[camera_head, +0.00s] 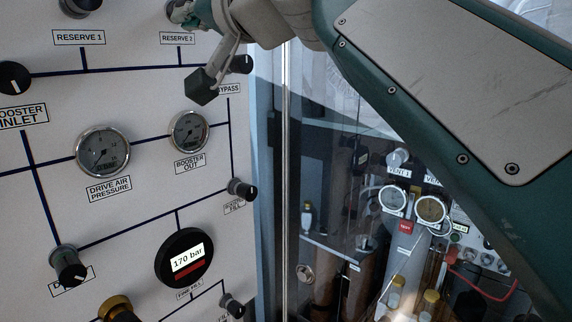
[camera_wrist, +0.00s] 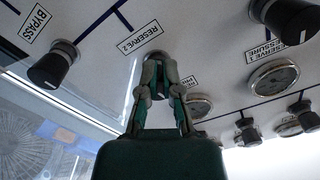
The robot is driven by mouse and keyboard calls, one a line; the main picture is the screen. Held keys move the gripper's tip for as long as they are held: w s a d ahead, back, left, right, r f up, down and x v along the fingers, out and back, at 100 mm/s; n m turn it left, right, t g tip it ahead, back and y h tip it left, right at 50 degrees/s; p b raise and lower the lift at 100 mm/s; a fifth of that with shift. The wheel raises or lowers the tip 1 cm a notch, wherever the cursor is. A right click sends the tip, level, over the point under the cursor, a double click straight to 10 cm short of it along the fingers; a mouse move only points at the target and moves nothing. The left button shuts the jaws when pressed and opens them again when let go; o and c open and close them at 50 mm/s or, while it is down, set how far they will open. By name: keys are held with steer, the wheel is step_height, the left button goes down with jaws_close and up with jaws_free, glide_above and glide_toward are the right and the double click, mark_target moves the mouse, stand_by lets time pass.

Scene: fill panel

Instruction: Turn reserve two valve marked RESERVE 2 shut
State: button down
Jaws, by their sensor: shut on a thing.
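The label RESERVE 2 (camera_head: 178,38) is on the white panel at the top of the head view; it also shows in the wrist view (camera_wrist: 141,38). My gripper (camera_head: 184,13) is at the valve knob just above that label. In the wrist view my gripper (camera_wrist: 160,88) is shut with its two fingers on either side of the reserve two knob (camera_wrist: 156,57). The fingers hide most of the knob, so its pointer direction cannot be read.
The black BYPASS knob (camera_wrist: 53,65) is close to my gripper, and the RESERVE 1 knob (camera_head: 80,7) is to the left. Gauges for drive air pressure (camera_head: 102,152) and booster out (camera_head: 188,132) are below. A digital gauge (camera_head: 186,257) reads 170 bar.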

steer(key=shift+s+r, duration=0.15)
steer(key=shift+r, duration=0.1)
steer(key=v, duration=0.6)
steer(key=shift+f, duration=0.45)
steer(key=shift+s+a, duration=0.1)
steer(key=shift+w+d+f+x, duration=0.1)
steer(key=shift+x, duration=0.95)
steer(key=shift+w+d+f+x, duration=0.1)
steer(key=shift+f+x, duration=0.05)
steer(key=shift+x, duration=0.85)
steer(key=shift+w+f+x, duration=0.1)
steer(key=shift+x, duration=0.95)
steer(key=shift+d+r, duration=0.25)
steer(key=shift+r, duration=0.25)
